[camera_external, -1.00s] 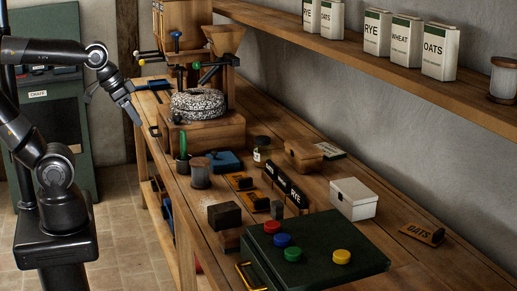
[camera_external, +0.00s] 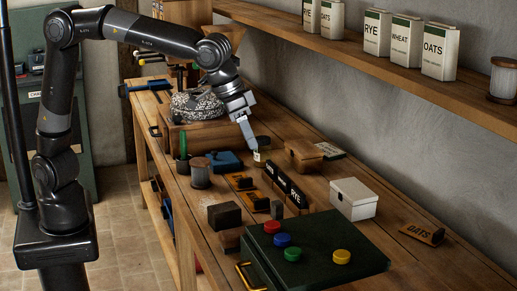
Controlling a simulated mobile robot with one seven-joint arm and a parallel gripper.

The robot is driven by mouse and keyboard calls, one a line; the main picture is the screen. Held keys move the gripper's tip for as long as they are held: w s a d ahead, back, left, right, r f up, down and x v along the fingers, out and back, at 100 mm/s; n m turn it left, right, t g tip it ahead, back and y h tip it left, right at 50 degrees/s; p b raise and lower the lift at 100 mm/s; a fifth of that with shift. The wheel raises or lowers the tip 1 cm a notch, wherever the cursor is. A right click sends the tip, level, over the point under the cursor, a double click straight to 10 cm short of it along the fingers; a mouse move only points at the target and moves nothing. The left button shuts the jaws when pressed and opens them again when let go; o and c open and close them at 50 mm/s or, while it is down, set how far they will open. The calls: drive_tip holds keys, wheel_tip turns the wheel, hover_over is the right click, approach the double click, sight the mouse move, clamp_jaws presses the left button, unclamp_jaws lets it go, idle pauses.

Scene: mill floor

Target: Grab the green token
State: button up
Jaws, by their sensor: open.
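The green token (camera_external: 293,254) is a small round disc lying on the dark green board (camera_external: 330,236) at the front of the bench. A blue token (camera_external: 282,240) and a red token (camera_external: 272,227) lie just behind it, and a yellow token (camera_external: 342,257) lies to its right. My gripper (camera_external: 255,150) is over the middle of the bench, pointing down beside a small jar (camera_external: 262,157), well behind the tokens. It is open, and I see nothing held in it. The fingers are small and partly merged with the jar in this view.
A white box (camera_external: 353,199) and a wooden box (camera_external: 303,156) stand to the right. A shelf (camera_external: 400,75) runs along the wall.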

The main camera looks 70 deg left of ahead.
drive_tip(key=d+f, duration=0.3)
drive_tip(key=d, duration=0.7)
drive_tip(key=m, duration=0.1)
approach(292, 250)
drive_tip(key=x, duration=0.8)
drive_tip(key=shift+f, duration=0.15)
drive_tip(key=c, duration=0.7)
